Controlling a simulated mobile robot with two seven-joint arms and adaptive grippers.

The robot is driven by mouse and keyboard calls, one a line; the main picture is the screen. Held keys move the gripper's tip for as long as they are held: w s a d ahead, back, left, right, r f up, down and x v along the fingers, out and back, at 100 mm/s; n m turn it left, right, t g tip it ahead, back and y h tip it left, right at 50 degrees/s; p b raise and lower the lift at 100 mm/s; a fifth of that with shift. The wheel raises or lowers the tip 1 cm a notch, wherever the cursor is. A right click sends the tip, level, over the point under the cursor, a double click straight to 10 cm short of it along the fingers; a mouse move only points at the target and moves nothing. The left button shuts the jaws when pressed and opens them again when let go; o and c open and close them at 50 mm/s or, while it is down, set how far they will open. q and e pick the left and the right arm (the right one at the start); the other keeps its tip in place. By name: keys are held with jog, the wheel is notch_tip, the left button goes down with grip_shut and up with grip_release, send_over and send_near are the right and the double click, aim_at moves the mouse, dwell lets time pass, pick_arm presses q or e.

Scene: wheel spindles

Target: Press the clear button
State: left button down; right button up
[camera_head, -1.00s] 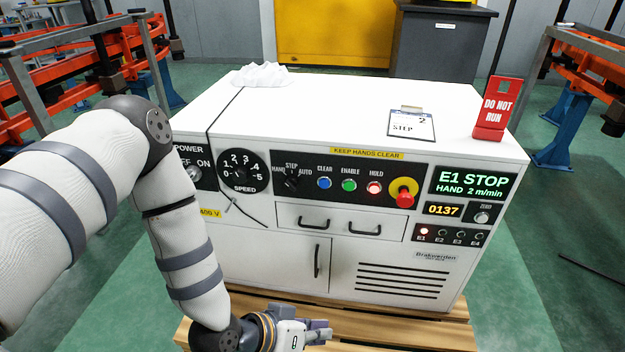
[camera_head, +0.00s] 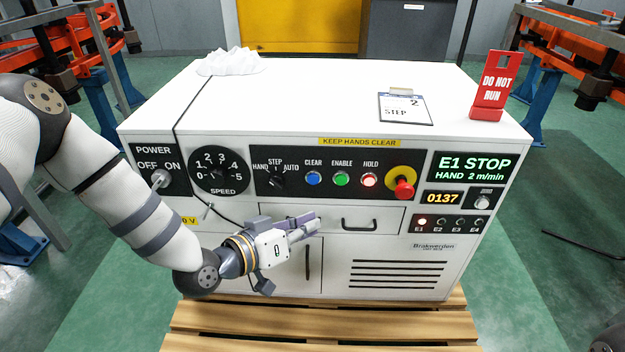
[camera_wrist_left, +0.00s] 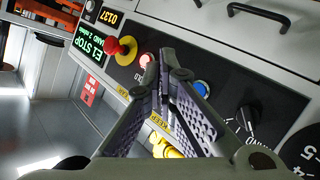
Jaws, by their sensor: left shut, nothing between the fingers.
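The blue CLEAR button (camera_head: 313,178) is on the black panel at the front of the white cabinet, left of the green ENABLE button (camera_head: 341,179) and the red HOLD button (camera_head: 369,180). My left gripper (camera_head: 310,224) is shut and empty, in front of the drawer, lower in the picture than the CLEAR button and apart from it. In the left wrist view the shut fingers (camera_wrist_left: 164,62) point toward the panel, with the blue button (camera_wrist_left: 202,88) beside them. The fingers hide the green button there. My right gripper is not in view.
A red emergency knob (camera_head: 403,188) is right of HOLD. The selector (camera_head: 276,180) is left of CLEAR. The display (camera_head: 472,179) reads E1 STOP, HAND 2 m/min, and the E1 lamp (camera_head: 422,222) glows red. A red DO NOT RUN sign (camera_head: 492,88) stands on the cabinet top.

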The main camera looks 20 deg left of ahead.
aim_at(313, 178)
pick_arm(q)
jog(key=shift+w+a+b, duration=0.4)
jog(key=shift+w+b, duration=0.25)
jog(key=shift+w, duration=0.75)
jog(key=shift+w+a+b, duration=0.4)
jog(key=shift+w+b, duration=0.3)
jog(key=shift+w, duration=0.65)
jog(key=shift+w+a+b, duration=0.4)
jog(key=shift+w+b, duration=0.25)
jog(key=shift+w, duration=0.75)
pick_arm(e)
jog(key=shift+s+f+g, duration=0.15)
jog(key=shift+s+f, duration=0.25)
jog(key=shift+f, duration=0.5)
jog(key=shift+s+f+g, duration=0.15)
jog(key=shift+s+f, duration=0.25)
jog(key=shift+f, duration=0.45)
pick_arm(q)
jog(key=shift+w+a, duration=0.15)
jog(key=shift+w, duration=0.25)
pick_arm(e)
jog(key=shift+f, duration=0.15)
